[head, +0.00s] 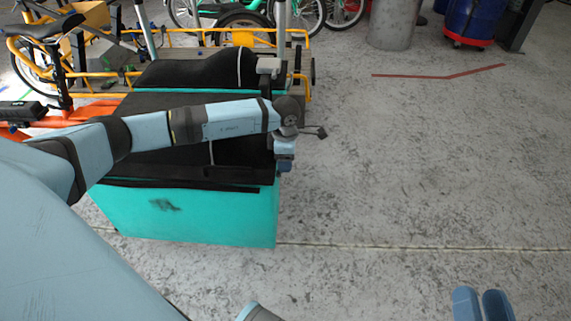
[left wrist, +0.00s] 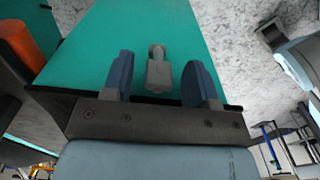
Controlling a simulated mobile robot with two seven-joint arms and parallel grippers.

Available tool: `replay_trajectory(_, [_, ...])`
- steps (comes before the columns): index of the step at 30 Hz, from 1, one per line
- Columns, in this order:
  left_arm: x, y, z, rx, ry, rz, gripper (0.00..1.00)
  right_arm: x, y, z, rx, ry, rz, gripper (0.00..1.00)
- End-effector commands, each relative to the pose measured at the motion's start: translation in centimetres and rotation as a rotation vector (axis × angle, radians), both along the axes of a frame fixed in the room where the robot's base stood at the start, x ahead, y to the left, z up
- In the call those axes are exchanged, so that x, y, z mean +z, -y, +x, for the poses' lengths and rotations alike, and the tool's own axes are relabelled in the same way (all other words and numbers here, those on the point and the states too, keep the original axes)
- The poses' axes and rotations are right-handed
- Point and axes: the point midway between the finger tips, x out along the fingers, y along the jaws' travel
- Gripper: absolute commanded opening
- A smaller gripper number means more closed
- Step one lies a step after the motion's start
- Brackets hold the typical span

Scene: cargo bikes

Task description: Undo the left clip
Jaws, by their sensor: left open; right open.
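A teal cargo box (head: 190,213) with a black cover (head: 150,165) stands at the left of the head view. A grey clip (left wrist: 157,72) lies against the teal face in the left wrist view, between my left gripper's two blue fingers, with gaps on both sides. My left gripper (head: 284,160) is open at the box's right-hand end; its arm crosses over the cover and hides part of it. A second grey clip (head: 269,67) sits at the far right corner of the cover. My right gripper (head: 483,304) is open and empty over the floor at bottom right.
Orange cargo bike parts (head: 60,118) and a bike seat (head: 45,26) are at the left. More bikes stand behind. The concrete floor (head: 420,170) on the right is clear.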

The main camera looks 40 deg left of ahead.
Motion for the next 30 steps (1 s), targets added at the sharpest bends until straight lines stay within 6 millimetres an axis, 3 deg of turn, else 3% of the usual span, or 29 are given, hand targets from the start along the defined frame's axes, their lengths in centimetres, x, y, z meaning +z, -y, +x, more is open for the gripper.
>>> replay_trajectory(4, [-1.04,-0.04,0.0,0.0,-0.001,0.001,0.53,-0.51,-0.03,0.03,0.004,-0.014,-0.007,0.43])
replay_trajectory(13, [-1.14,-0.02,0.01,0.001,0.001,0.001,0.53,-0.52,-0.04,0.04,0.005,-0.017,-0.009,0.43])
replay_trajectory(20, [-1.12,-0.02,0.01,0.001,0.0,0.0,0.0,-0.5,-0.04,0.04,0.005,-0.016,-0.008,0.43])
replay_trajectory(30, [-1.13,-0.45,0.01,0.001,-0.006,0.01,0.0,-0.36,-0.03,0.05,0.004,-0.013,-0.008,0.43])
